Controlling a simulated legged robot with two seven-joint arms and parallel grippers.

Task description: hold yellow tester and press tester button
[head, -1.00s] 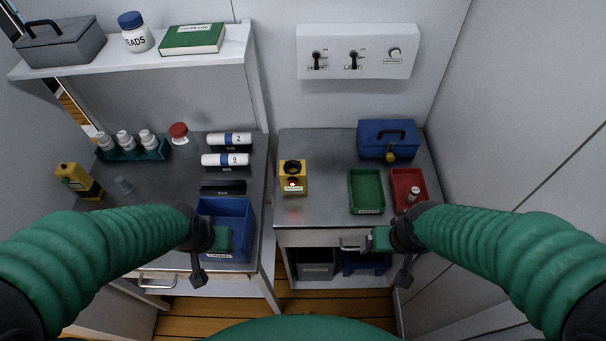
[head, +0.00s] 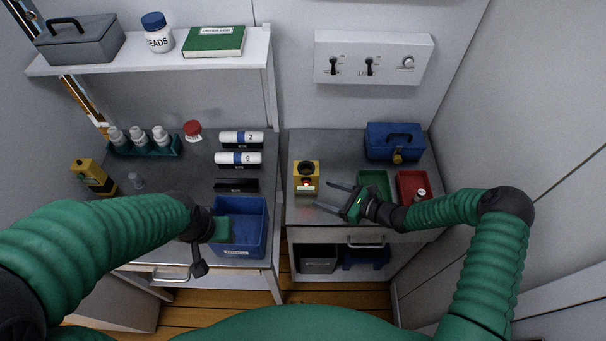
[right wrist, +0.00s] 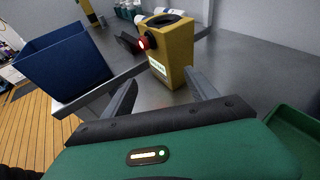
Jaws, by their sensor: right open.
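The yellow tester (head: 306,177) is an upright box on the right bench, with a dark ring on top and a red button on its front. It also shows in the right wrist view (right wrist: 176,58), with the red button (right wrist: 144,43) facing left. My right gripper (head: 323,195) is open and empty, its two fingers pointing left at the tester, just to its right. In the right wrist view the tester stands ahead between the fingers, and I cannot tell whether they touch it. My left gripper (head: 208,238) is over the blue bin; its fingers are unclear.
A green tray (head: 374,180) and a red tray (head: 412,187) lie right of the tester, with a blue toolbox (head: 394,141) behind. The blue bin (head: 240,226) stands on the left bench across a gap. Another yellow device (head: 92,176) is at far left.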

